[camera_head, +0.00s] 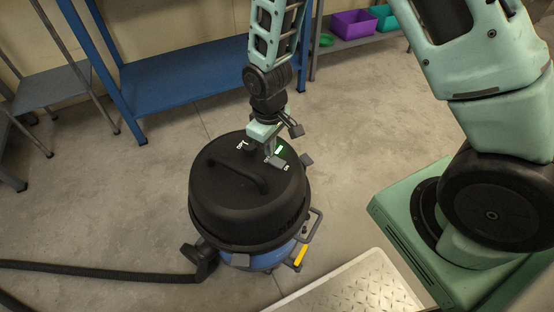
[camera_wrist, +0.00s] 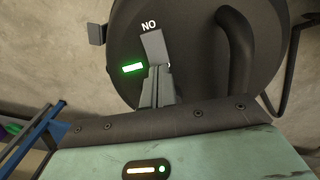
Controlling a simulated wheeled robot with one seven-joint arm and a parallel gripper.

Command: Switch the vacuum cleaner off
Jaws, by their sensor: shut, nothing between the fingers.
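The vacuum cleaner (camera_head: 245,205) stands on the floor with a black domed lid and a blue lower body. On its lid, a grey switch lever (camera_wrist: 154,46) points at the ON label (camera_wrist: 149,27), which is upside down in the wrist view. A green light (camera_wrist: 132,68) glows beside the lever. The OFF label (camera_head: 242,145) shows on the other side of the lid top in the head view. My gripper (camera_wrist: 158,75) is shut and empty, its fingertips at the lever's near end. I cannot tell whether they touch it.
A curved black handle (camera_wrist: 235,55) rises from the lid close to the switch. A black hose (camera_head: 100,272) runs left across the floor. A blue shelf (camera_head: 190,82) and a purple bin (camera_head: 353,24) stand behind. A metal tread plate (camera_head: 355,290) lies in front.

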